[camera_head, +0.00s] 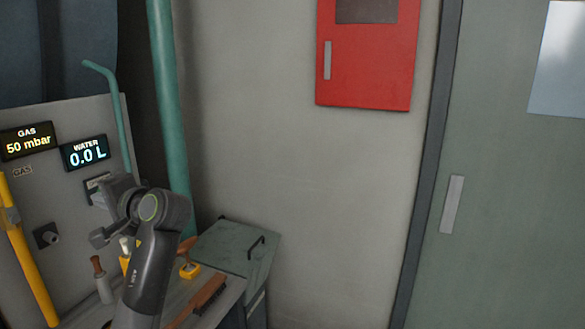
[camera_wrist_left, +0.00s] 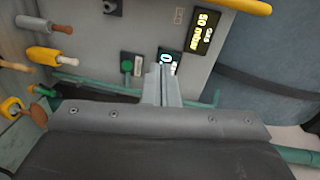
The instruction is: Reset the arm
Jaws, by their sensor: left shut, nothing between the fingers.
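My left arm rises from the bottom in the head view, bent at the wrist. Its left gripper (camera_head: 112,192) is in front of the grey panel (camera_head: 60,200), just below the water display (camera_head: 86,152). In the left wrist view the gripper fingers (camera_wrist_left: 164,72) are together with nothing between them. The fingertips partly cover the water display (camera_wrist_left: 169,60) there. I cannot tell whether they touch the panel. My right gripper is in neither view.
The gas display (camera_head: 26,141) reads 50 mbar and the water display 0.0 L. A yellow pipe (camera_head: 27,262) and teal pipe (camera_head: 168,100) flank the arm. A brush (camera_head: 209,293) lies on the bench below, beside a grey-green box (camera_head: 222,246). A red cabinet (camera_head: 367,75) hangs right.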

